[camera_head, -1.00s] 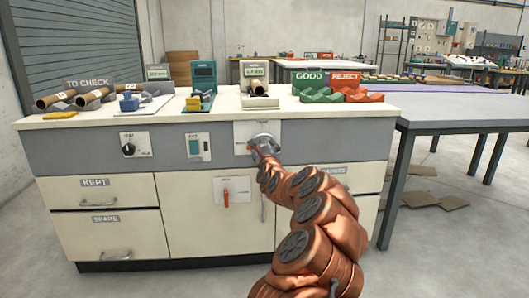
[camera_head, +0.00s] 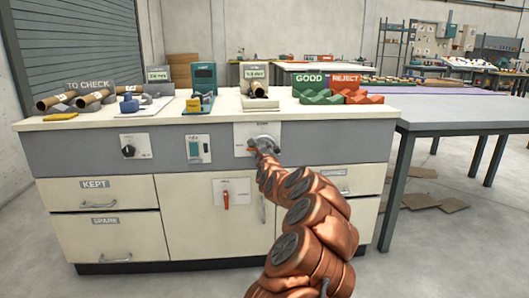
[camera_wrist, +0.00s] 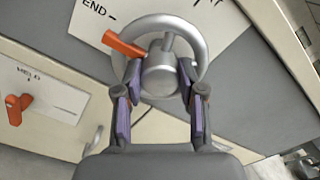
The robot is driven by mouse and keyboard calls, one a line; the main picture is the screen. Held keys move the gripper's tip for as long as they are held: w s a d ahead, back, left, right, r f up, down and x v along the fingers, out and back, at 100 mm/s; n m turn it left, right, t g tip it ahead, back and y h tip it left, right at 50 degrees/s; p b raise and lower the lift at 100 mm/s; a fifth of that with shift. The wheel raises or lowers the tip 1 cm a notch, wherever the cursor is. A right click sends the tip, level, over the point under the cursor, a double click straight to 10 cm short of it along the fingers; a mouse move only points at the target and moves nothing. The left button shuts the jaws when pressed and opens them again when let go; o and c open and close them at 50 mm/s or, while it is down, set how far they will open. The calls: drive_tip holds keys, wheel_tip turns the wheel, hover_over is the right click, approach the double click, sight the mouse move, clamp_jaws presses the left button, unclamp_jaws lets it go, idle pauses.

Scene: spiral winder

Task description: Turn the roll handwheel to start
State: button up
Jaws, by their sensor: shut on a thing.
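The roll handwheel (camera_wrist: 202,32) is a silver ring with a round hub (camera_wrist: 160,80) and a silver spoke. An orange pointer (camera_wrist: 124,44) reaches from the hub to the upper left, just below the END mark on the white plate (camera_wrist: 75,25). In the head view the handwheel (camera_head: 267,139) sits on the cabinet's grey front panel, partly hidden by my gripper. My gripper (camera_wrist: 160,67) has its purple-padded fingers on either side of the hub, shut on it inside the ring.
An orange lever (camera_head: 226,199) on a white plate is below the handwheel. The countertop (camera_head: 225,112) bears tubes, gauges and the GOOD and REJECT racks (camera_head: 320,97). A grey table (camera_head: 450,112) stands to the right.

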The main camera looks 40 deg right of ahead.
drive_tip(key=shift+d, duration=0.15)
drive_tip(key=c, duration=0.3)
drive_tip(key=shift+c, duration=0.2)
